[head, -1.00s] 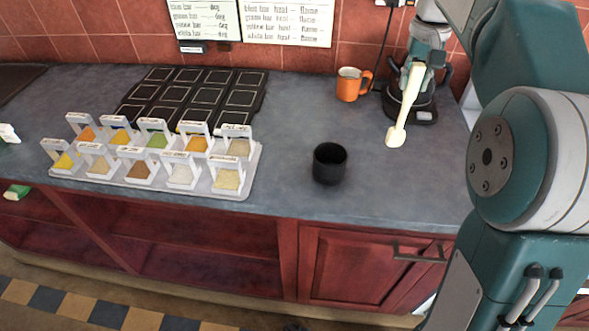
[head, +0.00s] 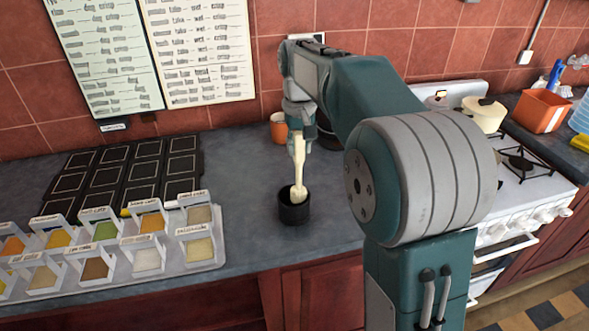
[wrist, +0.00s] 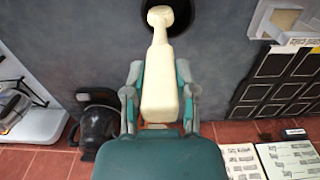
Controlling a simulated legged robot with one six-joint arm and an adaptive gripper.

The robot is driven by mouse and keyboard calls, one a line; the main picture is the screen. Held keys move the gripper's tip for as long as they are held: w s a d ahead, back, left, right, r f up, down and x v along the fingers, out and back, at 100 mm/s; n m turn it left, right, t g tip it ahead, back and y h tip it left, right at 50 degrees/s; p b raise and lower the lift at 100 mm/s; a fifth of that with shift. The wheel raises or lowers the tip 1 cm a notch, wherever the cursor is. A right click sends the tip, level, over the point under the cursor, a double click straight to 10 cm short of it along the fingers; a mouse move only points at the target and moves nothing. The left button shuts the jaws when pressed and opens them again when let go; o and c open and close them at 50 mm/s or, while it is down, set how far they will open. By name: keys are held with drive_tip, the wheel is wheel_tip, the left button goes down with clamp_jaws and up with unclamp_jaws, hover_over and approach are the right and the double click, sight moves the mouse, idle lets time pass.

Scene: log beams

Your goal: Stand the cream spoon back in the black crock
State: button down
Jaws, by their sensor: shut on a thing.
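The cream spoon (head: 299,167) hangs bowl-down from my gripper (head: 297,138), which is shut on its handle. The spoon also fills the middle of the wrist view (wrist: 159,80), between my gripper's fingers (wrist: 160,95). The black crock (head: 294,212) stands upright on the grey counter. In the head view the spoon's bowl overlaps the crock's mouth. In the wrist view the bowl lies over the dark crock (wrist: 188,12), which is cut by the top edge. I cannot tell how far the bowl is inside the rim.
A white rack of spice holders (head: 130,262) and a black grid tray (head: 125,178) stand left of the crock. An orange mug (head: 278,128) and a dark appliance (wrist: 98,120) are behind it. A white stove (head: 535,205) is at the right. Counter around the crock is clear.

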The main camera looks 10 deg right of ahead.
sight(296, 162)
drive_tip(key=f, duration=0.2)
drive_tip(key=a+f, duration=0.1)
drive_tip(key=f, duration=0.1)
drive_tip(key=shift+f, duration=0.2)
drive_tip(key=shift+c, duration=2.1)
unclamp_jaws()
drive_tip(key=shift+d, duration=0.1)
drive_tip(key=shift+a, duration=0.4)
wheel_tip(296, 162, up, 12)
drive_tip(key=s+r+t, duration=0.1)
drive_tip(key=s, duration=0.6)
drive_tip(key=s+f+t, duration=0.2)
drive_tip(key=s+f, duration=0.3)
drive_tip(key=s, duration=0.5)
drive_tip(key=s+f+t, duration=0.2)
drive_tip(key=s+f, duration=0.3)
drive_tip(key=s, duration=0.5)
drive_tip(key=shift+s+d+f+t, duration=0.15)
drive_tip(key=shift+s+f+t, duration=0.15)
drive_tip(key=shift+s, duration=0.05)
